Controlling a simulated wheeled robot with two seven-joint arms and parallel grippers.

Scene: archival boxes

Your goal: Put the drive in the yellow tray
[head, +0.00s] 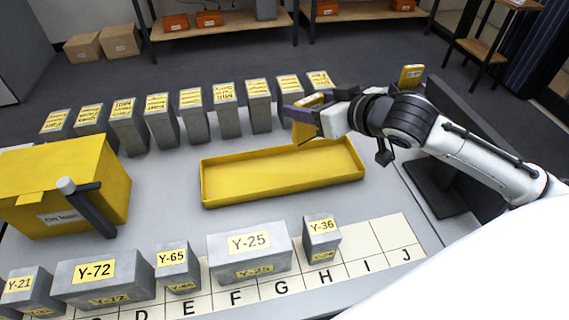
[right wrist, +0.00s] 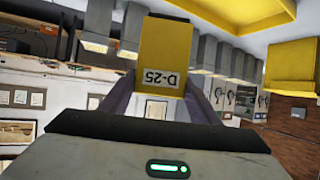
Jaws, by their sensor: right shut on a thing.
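My right gripper (head: 303,113) is shut on a yellow block-shaped drive (head: 304,132), above the far right part of the yellow tray. In the right wrist view the drive (right wrist: 165,50) sits between the two fingers (right wrist: 162,108) and bears a label reading D-25. The yellow tray (head: 270,176) is a long, shallow, empty tray in the middle of the table. The gripper partly covers the drive in the head view. My left gripper is not in view.
A row of grey labelled boxes (head: 161,122) stands behind the tray. More grey boxes (head: 248,248) stand in front on a lettered strip (head: 380,232). A yellow bin (head: 85,175) with a dark lever (head: 97,210) is at left. A dark screen (head: 455,150) stands at right.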

